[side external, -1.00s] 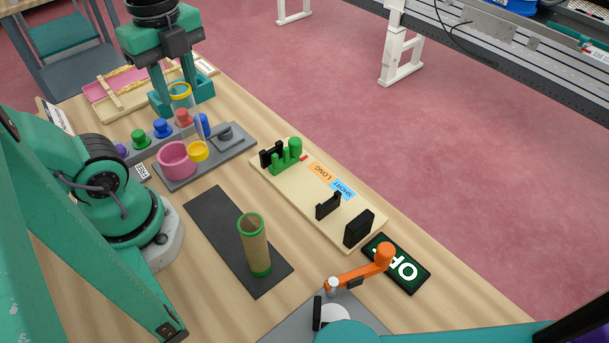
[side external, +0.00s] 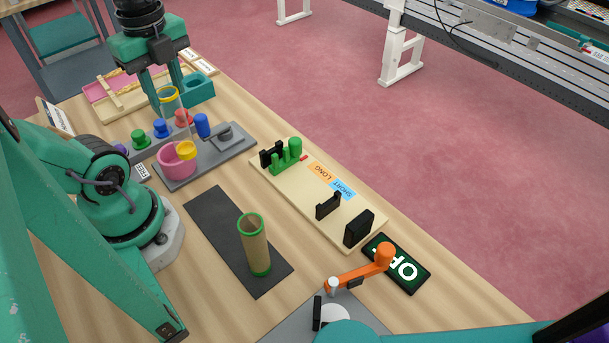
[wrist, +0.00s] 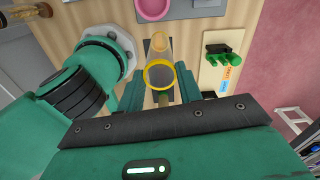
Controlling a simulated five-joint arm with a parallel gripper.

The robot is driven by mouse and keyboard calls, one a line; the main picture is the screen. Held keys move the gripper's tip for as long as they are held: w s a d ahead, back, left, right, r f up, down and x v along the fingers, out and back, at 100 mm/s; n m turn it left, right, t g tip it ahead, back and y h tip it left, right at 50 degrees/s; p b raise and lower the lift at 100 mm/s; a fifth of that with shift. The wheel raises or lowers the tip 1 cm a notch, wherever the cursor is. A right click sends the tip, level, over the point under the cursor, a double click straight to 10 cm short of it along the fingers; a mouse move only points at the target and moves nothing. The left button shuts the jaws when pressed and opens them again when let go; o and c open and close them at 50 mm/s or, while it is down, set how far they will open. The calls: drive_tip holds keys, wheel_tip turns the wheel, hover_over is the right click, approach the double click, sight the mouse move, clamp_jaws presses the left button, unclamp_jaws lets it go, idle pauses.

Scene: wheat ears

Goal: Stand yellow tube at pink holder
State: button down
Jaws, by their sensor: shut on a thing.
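The yellow tube (side external: 176,115) is clear with a yellow band at each end. My gripper (side external: 165,98) is shut on it near its upper end and holds it nearly upright, slightly tilted. Its lower yellow end overlaps the right part of the pink holder (side external: 171,164), a round pink cup on a grey base. I cannot tell whether that end is above the cup or inside its rim. In the wrist view the tube (wrist: 160,57) lies between my gripper's fingers (wrist: 160,90), and the pink holder (wrist: 153,8) is at the top edge.
Green (side external: 141,140), blue (side external: 161,128) and red pegs stand behind the holder, with another blue peg (side external: 202,126) and a grey fixture (side external: 224,136) to the right. A green-rimmed brown tube (side external: 255,245) stands on a dark mat (side external: 215,215). A beige rack board (side external: 300,200) lies right.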

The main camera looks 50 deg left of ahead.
drive_tip(key=s+a+f, duration=0.1)
drive_tip(key=a+f, duration=0.3)
drive_tip(key=a, duration=0.3)
drive_tip(key=shift+a+f, duration=0.2)
drive_tip(key=shift+f, duration=2.05)
drive_tip(key=c, duration=0.9)
unclamp_jaws()
drive_tip(key=shift+c, duration=0.2)
drive_tip(key=shift+r, duration=0.15)
wheel_tip(320, 180, up, 12)
